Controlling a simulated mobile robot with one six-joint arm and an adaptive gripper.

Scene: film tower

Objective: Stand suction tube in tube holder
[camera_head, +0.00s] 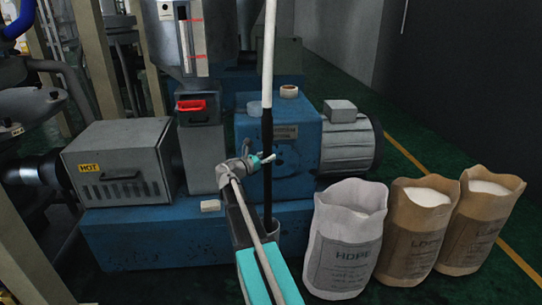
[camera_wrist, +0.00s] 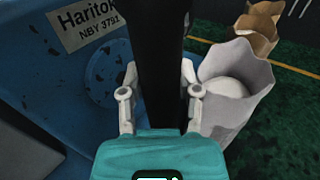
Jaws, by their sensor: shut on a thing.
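The suction tube (camera_head: 267,60) is a long, upright pole, white above and black below. My gripper (camera_head: 259,162) is shut around its black part. In the wrist view the black tube (camera_wrist: 162,55) stands between the two pale fingers of my gripper (camera_wrist: 160,98). A grey cylindrical tube holder (camera_head: 271,228) shows at the front of the blue machine, partly behind my arm. The tube's lower end meets the holder's mouth in the head view. I cannot tell how far it sits inside. The lower end is hidden in the wrist view.
A blue machine (camera_head: 300,150) with a grey motor (camera_head: 345,148) stands behind the tube. A grey box marked HOT (camera_head: 120,165) is at left. A white HDPE sack (camera_head: 343,250) and two brown sacks (camera_head: 412,240) stand close at right. Green floor is clear behind the sacks.

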